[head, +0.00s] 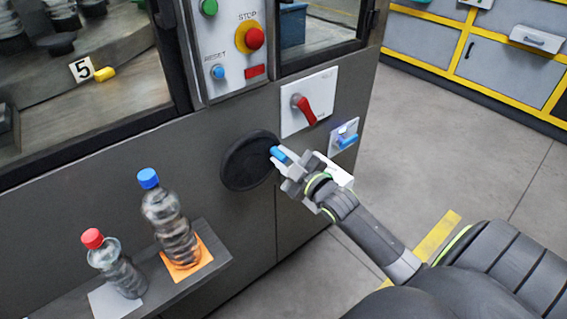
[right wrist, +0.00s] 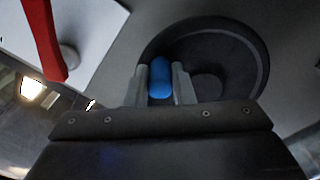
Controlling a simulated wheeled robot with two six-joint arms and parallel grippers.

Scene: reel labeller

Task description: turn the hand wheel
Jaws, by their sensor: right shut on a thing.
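The hand wheel (head: 246,162) is a black disc on the grey front of the machine, below the button panel. It also shows in the right wrist view (right wrist: 232,48). Its blue handle (head: 279,154) sticks out near the right side of the rim. My right gripper (head: 284,160) is shut on this blue handle, which shows between the two grey fingers in the right wrist view (right wrist: 160,78). My left gripper is not in view.
A red rotary switch (head: 304,108) and a blue-handled fitting (head: 346,141) sit just right of the wheel. A shelf (head: 221,259) at lower left holds a blue-capped bottle (head: 170,222) and a red-capped bottle (head: 114,264). The floor at right is clear.

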